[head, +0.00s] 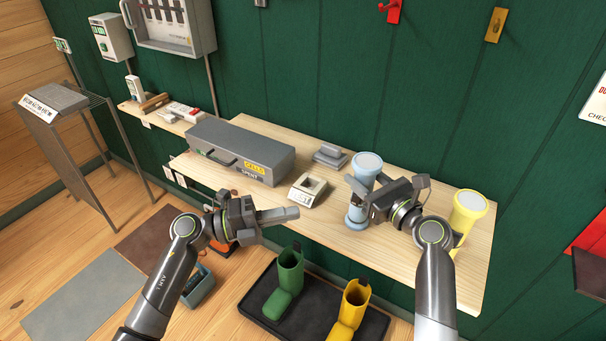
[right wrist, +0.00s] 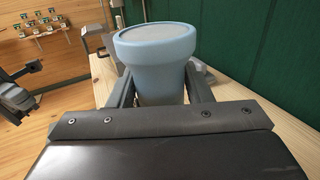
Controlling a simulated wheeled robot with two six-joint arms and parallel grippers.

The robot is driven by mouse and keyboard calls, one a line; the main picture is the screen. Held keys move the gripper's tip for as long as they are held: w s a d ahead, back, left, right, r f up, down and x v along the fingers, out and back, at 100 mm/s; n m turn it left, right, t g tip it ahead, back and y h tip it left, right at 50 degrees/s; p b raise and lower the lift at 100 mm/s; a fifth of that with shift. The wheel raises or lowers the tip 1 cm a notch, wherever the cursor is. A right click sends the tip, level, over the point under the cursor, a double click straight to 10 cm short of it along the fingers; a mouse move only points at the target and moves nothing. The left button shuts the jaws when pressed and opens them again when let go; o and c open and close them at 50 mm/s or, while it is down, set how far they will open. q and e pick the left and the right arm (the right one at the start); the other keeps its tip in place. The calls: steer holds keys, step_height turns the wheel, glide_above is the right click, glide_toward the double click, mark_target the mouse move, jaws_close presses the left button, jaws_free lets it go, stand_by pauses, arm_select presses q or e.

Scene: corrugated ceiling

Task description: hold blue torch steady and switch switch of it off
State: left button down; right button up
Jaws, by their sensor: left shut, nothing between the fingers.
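The blue torch (head: 367,163) stands upright on the wooden bench, its wide lens end up. It fills the middle of the right wrist view (right wrist: 158,50). My right gripper (head: 358,193) is shut on the torch body below the head, one finger on each side. The torch's switch cannot be made out. My left gripper (head: 294,213) is shut and empty, held near the bench's front edge, left of the torch and apart from it.
A yellow torch (head: 470,207) stands right of my right arm. A grey case (head: 240,150), a small holder (head: 307,190) and a grey block (head: 330,155) are on the bench (head: 410,170).

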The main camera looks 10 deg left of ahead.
steer(key=o, duration=0.4)
